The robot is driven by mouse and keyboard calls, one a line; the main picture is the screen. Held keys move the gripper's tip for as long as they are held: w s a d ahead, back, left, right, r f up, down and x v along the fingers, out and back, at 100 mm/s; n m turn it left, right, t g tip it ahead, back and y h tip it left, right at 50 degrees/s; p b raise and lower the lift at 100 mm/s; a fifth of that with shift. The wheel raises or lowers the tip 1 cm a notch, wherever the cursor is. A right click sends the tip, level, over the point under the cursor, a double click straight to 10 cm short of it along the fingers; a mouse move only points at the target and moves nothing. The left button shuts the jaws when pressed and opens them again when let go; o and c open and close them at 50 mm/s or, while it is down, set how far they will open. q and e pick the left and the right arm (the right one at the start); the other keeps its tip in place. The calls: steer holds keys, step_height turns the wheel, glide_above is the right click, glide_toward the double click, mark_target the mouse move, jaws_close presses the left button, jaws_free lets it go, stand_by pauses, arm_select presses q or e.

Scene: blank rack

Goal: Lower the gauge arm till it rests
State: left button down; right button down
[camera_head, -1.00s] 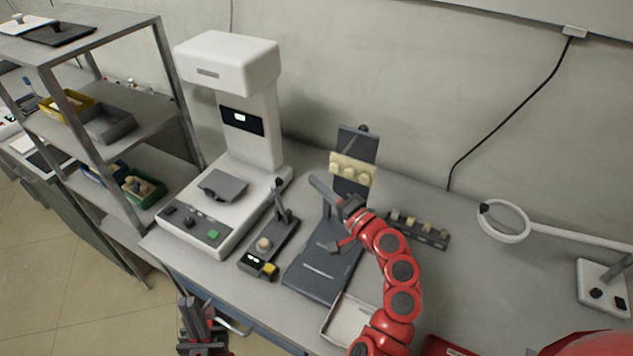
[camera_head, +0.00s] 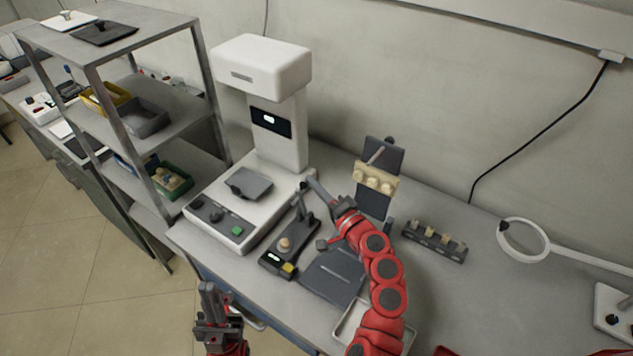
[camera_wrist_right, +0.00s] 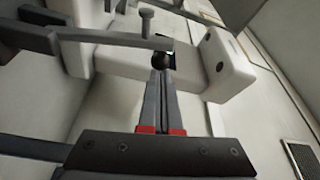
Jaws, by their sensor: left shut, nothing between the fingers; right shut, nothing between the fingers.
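The gauge (camera_head: 274,261) is a dark block on the bench with a small display, a yellow button and a round tan part (camera_head: 284,244) on top. Its dark post and arm (camera_head: 302,214) stand at its back end; the arm's exact angle is too small to tell. My right gripper (camera_head: 307,182) is shut and empty, its tips close to the top of that post. In the right wrist view, the shut fingers (camera_wrist_right: 160,85) point at a grey bar (camera_wrist_right: 110,38) with an upright pin; I cannot tell whether they touch. My left gripper (camera_head: 212,299) is shut and empty in front of the bench.
A white machine (camera_head: 281,130) with a column and overhanging head stands behind and left of the gauge. A dark fixture (camera_head: 333,276) lies to the right under my right arm. A peg rack (camera_head: 434,242) and ring magnifier (camera_head: 523,241) are further right. A shelf (camera_head: 160,128) stands left.

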steer(key=shift+s+a+f+n+y+b, duration=0.25)
steer(key=shift+s+a+n+b, duration=0.5)
steer(key=shift+b, duration=1.05)
steer(key=shift+s+a+f+b, duration=0.85)
steer(key=shift+s+b, duration=0.45)
steer(key=shift+b, duration=0.2)
steer(key=shift+s+a+f+b, duration=0.9)
steer(key=shift+s+b, duration=0.35)
steer(key=shift+b, duration=0.25)
steer(key=shift+s+a+f+b, duration=0.85)
steer(key=shift+s+b, duration=0.45)
steer(key=shift+b, duration=0.2)
step_height(320, 180, up, 4)
steer(key=p, duration=0.3)
steer(key=s+d+f+b, duration=0.3)
steer(key=s+d, duration=0.2)
steer(key=d, duration=0.2)
steer(key=shift+s+d+f, duration=0.25)
steer(key=shift+d+f, duration=0.05)
steer(key=shift+d, duration=0.05)
